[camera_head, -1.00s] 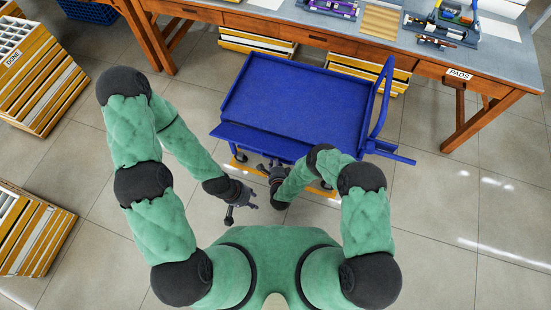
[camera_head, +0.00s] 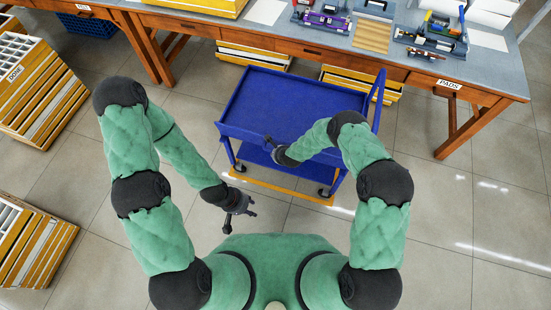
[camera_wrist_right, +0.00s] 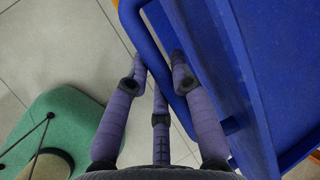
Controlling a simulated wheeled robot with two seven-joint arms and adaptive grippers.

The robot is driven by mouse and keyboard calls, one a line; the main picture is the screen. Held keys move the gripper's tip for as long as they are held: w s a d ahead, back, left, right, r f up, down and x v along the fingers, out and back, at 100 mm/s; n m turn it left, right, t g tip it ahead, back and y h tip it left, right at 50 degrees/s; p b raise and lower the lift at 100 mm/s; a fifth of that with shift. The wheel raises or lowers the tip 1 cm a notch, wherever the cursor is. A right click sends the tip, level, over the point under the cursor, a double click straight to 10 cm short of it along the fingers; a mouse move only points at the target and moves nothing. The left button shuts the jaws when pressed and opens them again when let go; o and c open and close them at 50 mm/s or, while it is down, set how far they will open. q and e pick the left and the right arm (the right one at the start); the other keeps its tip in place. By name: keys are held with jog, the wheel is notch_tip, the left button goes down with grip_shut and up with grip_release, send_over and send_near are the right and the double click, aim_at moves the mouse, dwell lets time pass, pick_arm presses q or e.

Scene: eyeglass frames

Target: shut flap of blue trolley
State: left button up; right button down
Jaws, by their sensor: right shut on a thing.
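The blue trolley (camera_head: 300,95) stands ahead of me below the workbench, its top tray and lower shelf (camera_head: 255,155) showing. Its flap (camera_head: 240,131) runs along the near edge of the top tray and no longer sticks out; its exact angle is hard to tell. My right gripper (camera_head: 273,144) is at this near edge. In the right wrist view my right gripper (camera_wrist_right: 157,85) has its fingers around a rounded blue bar (camera_wrist_right: 143,35) of the flap, beside the blue panels. My left gripper (camera_head: 241,208) is open and empty above the floor, left of and nearer than the trolley.
A workbench (camera_head: 300,38) with devices on it spans the back. Drawer boxes stand under it, and more stacked boxes (camera_head: 40,95) stand at the left. The trolley handle (camera_head: 378,92) rises on the right. The floor (camera_head: 450,220) at right is clear.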

jog(key=shift+w+d+r+b, duration=0.2)
jog(key=shift+w+r, duration=0.1)
jog(key=shift+w, duration=0.25)
jog(key=shift+w+d+r+b, duration=0.15)
jog(key=shift+w+r, duration=0.15)
jog(key=shift+w, duration=0.25)
jog(key=c, duration=1.3)
grip_release()
jog(key=shift+s, duration=0.15)
jog(key=shift+a+f, duration=0.1)
jog(key=shift+s, duration=0.15)
jog(key=shift+v, duration=5.95)
